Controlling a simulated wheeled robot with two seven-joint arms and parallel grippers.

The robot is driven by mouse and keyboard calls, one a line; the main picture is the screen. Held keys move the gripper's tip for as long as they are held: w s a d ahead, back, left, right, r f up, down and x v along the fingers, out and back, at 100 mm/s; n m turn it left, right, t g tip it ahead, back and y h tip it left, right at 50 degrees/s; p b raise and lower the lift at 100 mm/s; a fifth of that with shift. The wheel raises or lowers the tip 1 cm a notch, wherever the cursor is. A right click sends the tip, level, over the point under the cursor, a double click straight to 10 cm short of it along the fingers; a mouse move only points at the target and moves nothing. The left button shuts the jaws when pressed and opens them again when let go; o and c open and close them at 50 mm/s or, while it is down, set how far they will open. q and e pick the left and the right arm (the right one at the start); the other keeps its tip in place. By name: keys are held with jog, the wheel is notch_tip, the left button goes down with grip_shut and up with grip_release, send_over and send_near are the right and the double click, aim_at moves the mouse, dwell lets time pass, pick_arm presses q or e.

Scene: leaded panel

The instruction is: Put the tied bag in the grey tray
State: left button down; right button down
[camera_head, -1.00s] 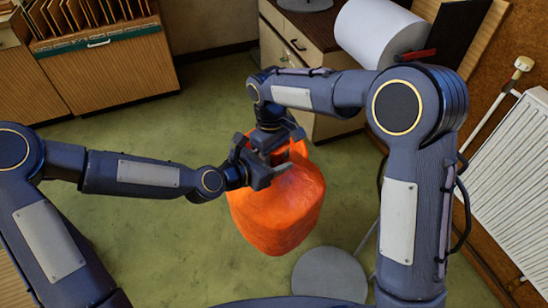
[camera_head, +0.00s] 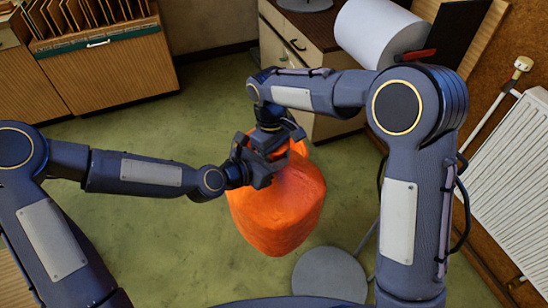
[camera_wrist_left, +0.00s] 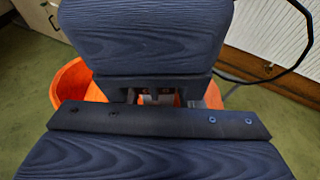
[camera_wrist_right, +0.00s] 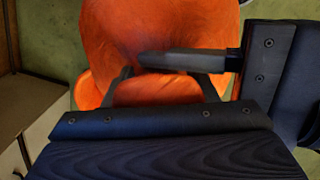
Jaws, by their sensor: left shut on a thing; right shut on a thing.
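An orange bag (camera_head: 277,208) hangs in the air in the middle of the head view, above the green floor. My left gripper (camera_head: 262,172) and my right gripper (camera_head: 272,150) meet at its gathered top, and both are shut on it. The bag also shows behind the fingers in the left wrist view (camera_wrist_left: 70,88) and fills much of the right wrist view (camera_wrist_right: 150,35). The grippers hide the tie and most of the bag's neck. I cannot make out a grey tray in these frames.
A wooden cabinet with files (camera_head: 105,75) stands at the back left. A dark-topped drawer unit (camera_head: 300,42) with a large white roll (camera_head: 375,38) is at the back. A round grey disc (camera_head: 330,274) is low at the front right. A white radiator (camera_head: 510,175) lines the right wall.

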jog(key=shift+w+a+r, duration=0.1)
jog(key=shift+w+r, duration=0.05)
jog(key=shift+w, duration=0.05)
dwell(0.7)
jog(key=c, duration=0.9)
grip_release()
jog(key=o, duration=0.4)
jog(key=shift+a, duration=0.1)
jog(key=shift+s, duration=0.1)
